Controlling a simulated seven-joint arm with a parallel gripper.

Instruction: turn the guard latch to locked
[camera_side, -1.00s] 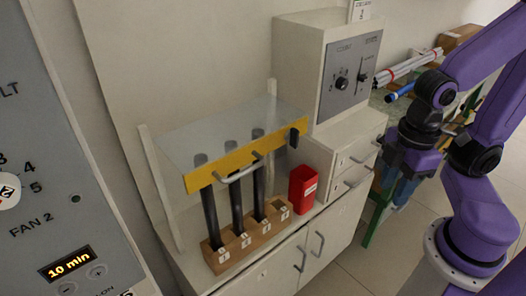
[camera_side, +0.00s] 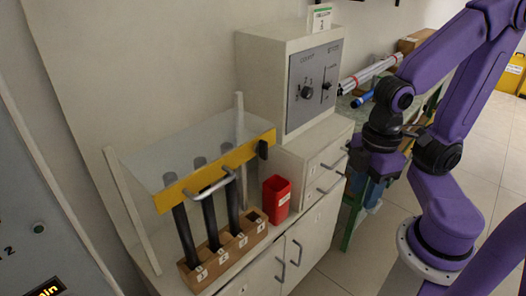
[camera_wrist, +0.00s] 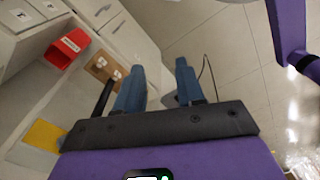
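The guard is a clear panel (camera_side: 205,148) with a yellow front bar (camera_side: 222,166) and a grey handle (camera_side: 212,187), lying above the rods. A small dark piece, seemingly the guard latch (camera_side: 263,149), sits at the bar's right end; its locked or unlocked setting cannot be read. Black rods (camera_side: 210,220) stand in a numbered wooden block (camera_side: 225,252) below. My gripper (camera_side: 368,193) is to the right of the guard, apart from it, pointing down. In the wrist view its blue fingers (camera_wrist: 158,82) are spread with nothing between them. The latch is not discernible there.
A red bin (camera_side: 277,197) stands right of the block. A grey-panelled control box (camera_side: 292,85) and drawers (camera_side: 322,165) stand behind it. Bundled rods (camera_side: 368,75) and a blue rod (camera_side: 362,99) lie beyond. Open floor (camera_side: 335,262) lies to the right of the cabinet.

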